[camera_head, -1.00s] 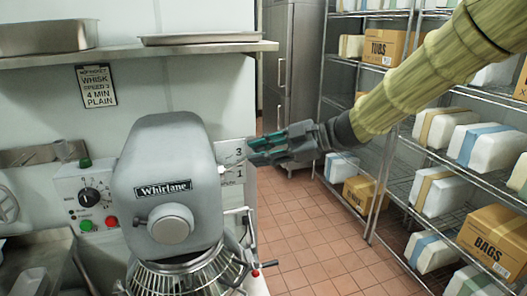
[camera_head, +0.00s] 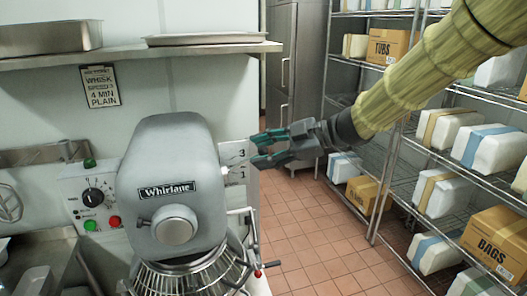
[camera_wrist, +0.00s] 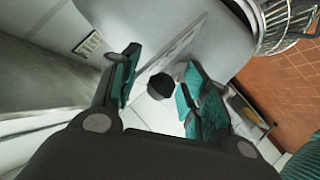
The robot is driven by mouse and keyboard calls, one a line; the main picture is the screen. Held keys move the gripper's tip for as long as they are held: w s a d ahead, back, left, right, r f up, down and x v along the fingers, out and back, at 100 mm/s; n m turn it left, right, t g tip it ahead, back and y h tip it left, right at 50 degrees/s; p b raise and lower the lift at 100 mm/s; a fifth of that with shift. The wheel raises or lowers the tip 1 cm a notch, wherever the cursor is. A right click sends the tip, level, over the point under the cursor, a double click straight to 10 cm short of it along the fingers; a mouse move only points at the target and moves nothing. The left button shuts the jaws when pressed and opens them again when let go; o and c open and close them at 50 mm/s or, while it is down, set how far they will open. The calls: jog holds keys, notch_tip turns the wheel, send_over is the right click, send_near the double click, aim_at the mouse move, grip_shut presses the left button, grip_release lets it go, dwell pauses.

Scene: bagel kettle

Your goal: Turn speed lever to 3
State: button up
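The grey Whirlane mixer (camera_head: 176,185) stands at the counter. A pale speed plate (camera_head: 232,153) shows on its right side, with a 3 above a 1; the rest of its marks are partly hidden. My gripper (camera_head: 254,150) is open just right of the plate, its teal fingers spread. In the wrist view a dark round knob (camera_wrist: 160,86), seemingly the speed lever's end, lies between the spread fingers of my gripper (camera_wrist: 156,88). I see no finger clearly touching it. The lever's exact setting cannot be told.
A control box (camera_head: 92,200) with dial and buttons is left of the mixer. A wire bowl guard (camera_head: 190,272) sits below the head. Wire shelves with boxes (camera_head: 388,47) stand right; tiled floor (camera_head: 300,220) is clear.

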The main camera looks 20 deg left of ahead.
jog(key=v, duration=1.2)
jog(key=shift+w, duration=0.1)
